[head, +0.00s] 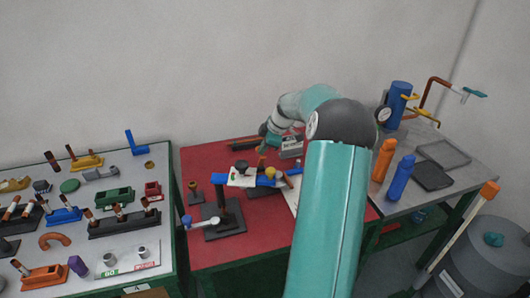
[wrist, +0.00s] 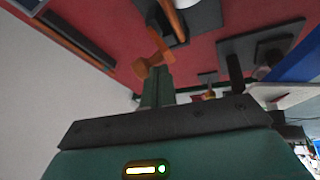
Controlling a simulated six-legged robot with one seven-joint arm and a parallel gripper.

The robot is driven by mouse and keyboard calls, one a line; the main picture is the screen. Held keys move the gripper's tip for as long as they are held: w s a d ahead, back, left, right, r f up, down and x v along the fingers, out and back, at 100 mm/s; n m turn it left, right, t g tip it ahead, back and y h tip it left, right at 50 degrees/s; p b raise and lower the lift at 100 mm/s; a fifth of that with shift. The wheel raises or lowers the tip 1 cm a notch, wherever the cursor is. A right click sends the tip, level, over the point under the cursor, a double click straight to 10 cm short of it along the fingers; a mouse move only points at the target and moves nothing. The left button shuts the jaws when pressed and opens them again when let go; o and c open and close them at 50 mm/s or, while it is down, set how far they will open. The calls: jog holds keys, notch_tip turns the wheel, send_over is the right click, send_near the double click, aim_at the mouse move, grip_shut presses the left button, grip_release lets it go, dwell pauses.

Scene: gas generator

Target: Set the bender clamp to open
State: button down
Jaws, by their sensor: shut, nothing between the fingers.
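The bender appears to be the device with a blue bar and white plate (head: 255,178) on a dark stand (head: 222,218), on the red table. I cannot pick out its clamp with certainty or tell its setting. My gripper (head: 264,147) is behind the bender and partly hidden in the head view. In the wrist view, my green fingers (wrist: 157,85) are shut and empty. An orange-brown part (wrist: 152,58) is right by their tips; I cannot tell whether they touch. A blue bar (wrist: 298,60) and dark blocks show above the red surface.
The left table (head: 120,285) holds several coloured parts, clamps and pipes. The right grey table (head: 440,190) carries an orange bottle (head: 382,160), a blue bottle (head: 401,177), trays and a blue cylinder (head: 397,104). A grey barrel (head: 485,262) stands at the lower right.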

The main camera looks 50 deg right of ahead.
jog(key=shift+w+d+r, duration=0.2)
jog(key=shift+w+d, duration=0.15)
jog(key=shift+w, duration=0.2)
jog(key=shift+w+d, duration=0.45)
jog(key=shift+w, duration=0.4)
jog(key=shift+w+r, duration=0.1)
jog(key=shift+w, duration=0.2)
jog(key=shift+r, duration=0.1)
